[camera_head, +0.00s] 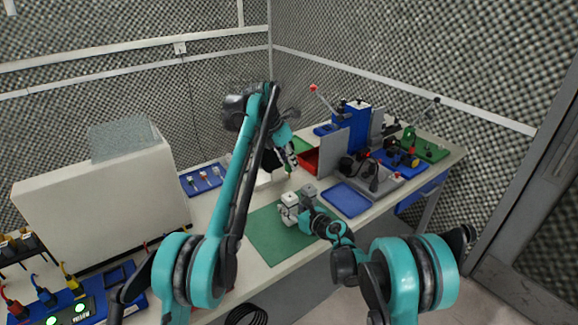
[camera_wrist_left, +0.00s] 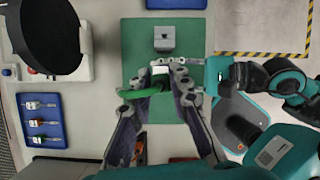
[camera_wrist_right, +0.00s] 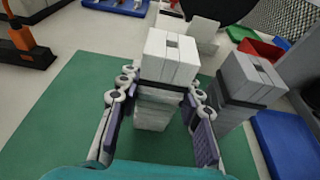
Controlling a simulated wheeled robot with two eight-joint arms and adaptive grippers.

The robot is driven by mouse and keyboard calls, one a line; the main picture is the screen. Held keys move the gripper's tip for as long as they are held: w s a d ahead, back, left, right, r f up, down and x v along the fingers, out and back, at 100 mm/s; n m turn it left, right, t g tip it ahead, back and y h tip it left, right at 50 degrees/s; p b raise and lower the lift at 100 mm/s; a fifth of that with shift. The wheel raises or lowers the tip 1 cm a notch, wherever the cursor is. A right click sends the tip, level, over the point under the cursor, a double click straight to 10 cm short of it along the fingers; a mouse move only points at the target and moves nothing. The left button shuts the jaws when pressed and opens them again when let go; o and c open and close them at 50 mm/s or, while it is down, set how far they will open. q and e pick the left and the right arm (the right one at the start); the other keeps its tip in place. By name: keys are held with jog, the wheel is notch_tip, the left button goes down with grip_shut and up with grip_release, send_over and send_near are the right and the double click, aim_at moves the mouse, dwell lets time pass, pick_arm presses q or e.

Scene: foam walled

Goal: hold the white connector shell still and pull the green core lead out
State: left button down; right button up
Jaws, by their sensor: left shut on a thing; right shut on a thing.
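The white connector shell (camera_wrist_right: 168,60) stands upright over the green mat, with a slot open in its top. My right gripper (camera_wrist_right: 152,100) is shut around it, a finger on each side. The shell also shows in the head view (camera_head: 289,199). My left gripper (camera_head: 284,160) is well above it, pointing down, shut on the green core lead (camera_wrist_left: 142,93). The lead lies across between the left fingers. In the head view a bit of green shows at those fingertips. No lead shows in the shell's slot. The lead's tip is too small to make out.
A grey slotted block (camera_wrist_right: 247,78) stands close beside the shell. The green mat (camera_head: 262,240) is otherwise mostly clear. A blue tray (camera_head: 347,199) lies to the right, and a blue tray with several small connectors (camera_wrist_left: 40,119) to the left. A large white box (camera_head: 100,190) stands at left.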

jog(key=o, duration=1.3)
